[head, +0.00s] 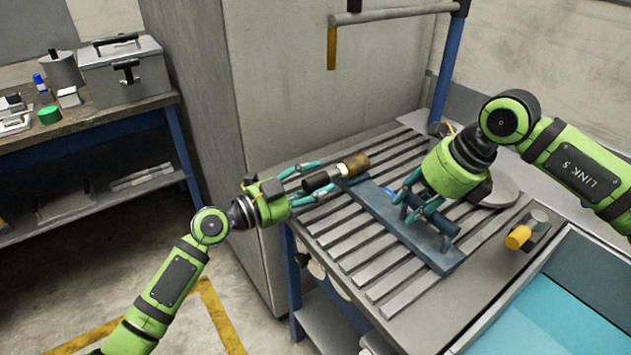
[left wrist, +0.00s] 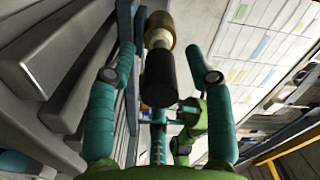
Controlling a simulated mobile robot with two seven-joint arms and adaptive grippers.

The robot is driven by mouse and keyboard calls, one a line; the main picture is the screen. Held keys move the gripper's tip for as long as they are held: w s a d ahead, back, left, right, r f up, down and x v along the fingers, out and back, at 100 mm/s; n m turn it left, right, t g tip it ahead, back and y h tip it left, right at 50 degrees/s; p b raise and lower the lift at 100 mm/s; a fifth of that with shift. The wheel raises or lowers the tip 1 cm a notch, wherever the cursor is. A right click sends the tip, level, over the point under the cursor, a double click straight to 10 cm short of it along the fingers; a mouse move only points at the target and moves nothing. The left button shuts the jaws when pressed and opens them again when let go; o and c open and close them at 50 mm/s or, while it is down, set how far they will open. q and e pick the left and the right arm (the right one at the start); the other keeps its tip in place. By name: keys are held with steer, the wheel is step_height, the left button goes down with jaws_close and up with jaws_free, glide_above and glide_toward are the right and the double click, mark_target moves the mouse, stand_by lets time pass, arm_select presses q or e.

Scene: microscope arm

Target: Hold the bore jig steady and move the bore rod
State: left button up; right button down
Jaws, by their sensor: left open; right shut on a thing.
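The bore jig (head: 432,259) is a long blue plate with raised parts, lying slantwise on the slatted bench top. The bore rod (head: 317,182) has a black grip and a brass-coloured end, and it lies near the jig's far left end. It also shows in the left wrist view (left wrist: 158,78), between the fingers. My left gripper (head: 327,176) is open, with its teal fingers on either side of the black grip and gaps visible. My right gripper (head: 404,206) is over the jig's middle and shut on a raised part of it; the exact contact is partly hidden by the fingers.
The slatted bench (head: 388,277) has bare slats in front of the jig. A yellow-ended cylinder (head: 518,237) on a small block and a round grey disc (head: 497,191) are at its right. A blue tray (head: 570,310) is at the front right. A grey cabinet (head: 235,110) stands behind.

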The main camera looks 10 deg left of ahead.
mark_target(332, 175)
arm_select(q)
steer(key=shift+w+d, duration=0.2)
arm_select(e)
steer(key=shift+r, duration=0.15)
arm_select(q)
jaws_close()
steer(key=shift+x, duration=1.85)
arm_select(e)
steer(key=shift+a, duration=0.1)
arm_select(q)
steer(key=shift+s, duration=0.1)
jaws_free()
